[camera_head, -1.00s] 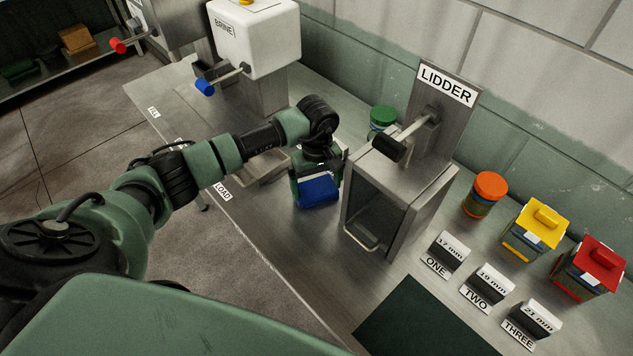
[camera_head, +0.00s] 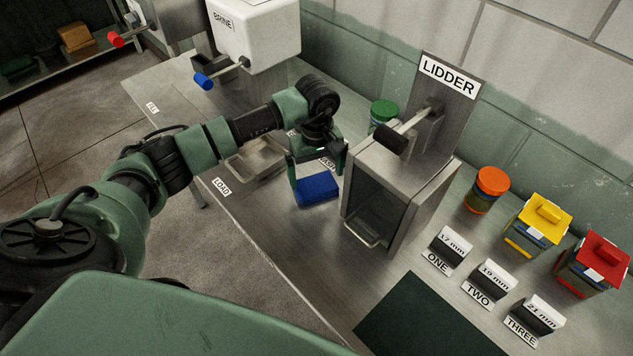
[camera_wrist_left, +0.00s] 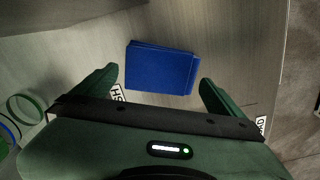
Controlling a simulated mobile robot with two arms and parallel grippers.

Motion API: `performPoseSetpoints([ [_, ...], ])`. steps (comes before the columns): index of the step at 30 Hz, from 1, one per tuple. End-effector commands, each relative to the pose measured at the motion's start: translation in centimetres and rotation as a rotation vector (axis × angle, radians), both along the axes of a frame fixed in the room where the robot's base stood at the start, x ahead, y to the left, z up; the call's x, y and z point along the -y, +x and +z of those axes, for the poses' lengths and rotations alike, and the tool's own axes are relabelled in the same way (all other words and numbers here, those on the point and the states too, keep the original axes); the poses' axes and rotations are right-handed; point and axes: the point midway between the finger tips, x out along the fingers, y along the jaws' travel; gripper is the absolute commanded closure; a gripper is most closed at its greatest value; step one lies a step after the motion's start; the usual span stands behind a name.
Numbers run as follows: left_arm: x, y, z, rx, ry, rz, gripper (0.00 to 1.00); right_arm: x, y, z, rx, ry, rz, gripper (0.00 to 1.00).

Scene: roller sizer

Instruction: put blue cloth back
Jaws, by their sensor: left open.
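The blue cloth (camera_head: 318,190) lies folded flat on the steel counter, just left of the lidder machine. It also shows in the left wrist view (camera_wrist_left: 161,68), whole and uncovered. My left gripper (camera_head: 318,176) is above the cloth, pointing down, with its fingers spread wide. In the left wrist view the two fingers (camera_wrist_left: 160,88) stand on either side of the cloth's near edge, apart from it, with nothing between them. A label on the counter beside the cloth is partly hidden by the gripper. My right gripper is not in view.
The lidder (camera_head: 405,175) stands close to the right of the gripper. A green-lidded jar (camera_head: 383,113) is behind it. A shallow metal tray (camera_head: 256,160) lies left, below the brine machine (camera_head: 255,40). Orange, yellow and red-lidded containers stand at right. A dark green mat (camera_head: 420,325) lies in front.

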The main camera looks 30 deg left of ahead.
Motion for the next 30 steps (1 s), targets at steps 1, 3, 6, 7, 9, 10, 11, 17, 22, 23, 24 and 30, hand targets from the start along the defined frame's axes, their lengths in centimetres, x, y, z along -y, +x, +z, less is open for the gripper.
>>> performPoseSetpoints([
  [1,-0.1,0.2,0.9,0.009,0.001,-0.001,0.00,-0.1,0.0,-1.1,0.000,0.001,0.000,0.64],
  [3,-0.1,0.2,2.5,0.008,0.001,-0.001,0.00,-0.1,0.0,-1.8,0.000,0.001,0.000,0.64],
  [6,0.0,0.2,4.6,0.008,0.001,-0.001,0.00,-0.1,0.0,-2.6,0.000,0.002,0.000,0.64],
  [7,0.0,0.2,5.2,0.007,0.000,0.000,0.00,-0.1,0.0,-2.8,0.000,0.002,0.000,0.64],
  [9,-0.1,0.1,6.4,0.006,0.002,-0.001,0.00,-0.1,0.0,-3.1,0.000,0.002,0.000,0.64],
  [10,0.0,0.1,6.8,0.006,0.000,-0.001,0.00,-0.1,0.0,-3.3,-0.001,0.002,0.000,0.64],
  [11,0.0,0.1,7.2,0.004,0.000,0.000,0.00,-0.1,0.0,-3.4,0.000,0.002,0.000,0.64],
  [17,0.0,0.0,8.6,0.001,0.000,0.001,0.00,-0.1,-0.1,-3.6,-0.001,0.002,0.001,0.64],
  [22,0.0,0.0,8.8,0.001,0.001,0.001,0.00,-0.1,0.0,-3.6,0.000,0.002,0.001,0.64],
  [23,0.0,0.0,8.8,0.001,0.001,0.001,0.00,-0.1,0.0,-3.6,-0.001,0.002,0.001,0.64],
  [24,0.0,0.0,8.8,0.001,0.001,0.001,0.00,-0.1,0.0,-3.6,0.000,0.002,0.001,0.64],
  [30,0.0,0.0,8.7,0.001,0.001,0.000,0.00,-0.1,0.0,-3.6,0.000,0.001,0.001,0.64],
])
